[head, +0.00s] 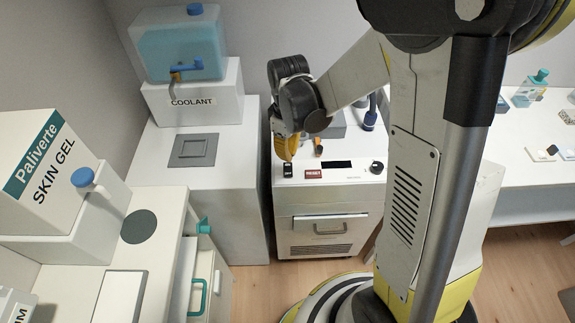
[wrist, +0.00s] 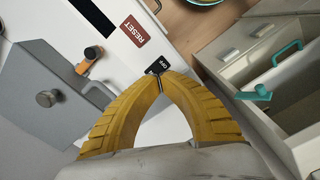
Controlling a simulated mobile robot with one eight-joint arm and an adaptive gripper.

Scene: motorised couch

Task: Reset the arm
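My gripper (head: 286,158) points down over the front left of a white cabinet top, with its yellow fingers just above or at a small black switch (head: 287,171). In the wrist view the two fingertips (wrist: 161,84) come together, right by the switch marked OFF (wrist: 156,66). I cannot tell whether they touch it. A red RESET label or button (head: 314,174) lies just to the right of the switch in the head view. It also shows in the wrist view (wrist: 134,31). My arm reaches in from the right and hides part of the cabinet.
The cabinet also bears a dark display (head: 337,165), a black knob (head: 376,168) and an orange-and-black lever (wrist: 88,61). A grey box with a knob (wrist: 47,98) stands beside the lever. A coolant tank (head: 180,50) is behind left. An open drawer (head: 203,285) juts out at lower left.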

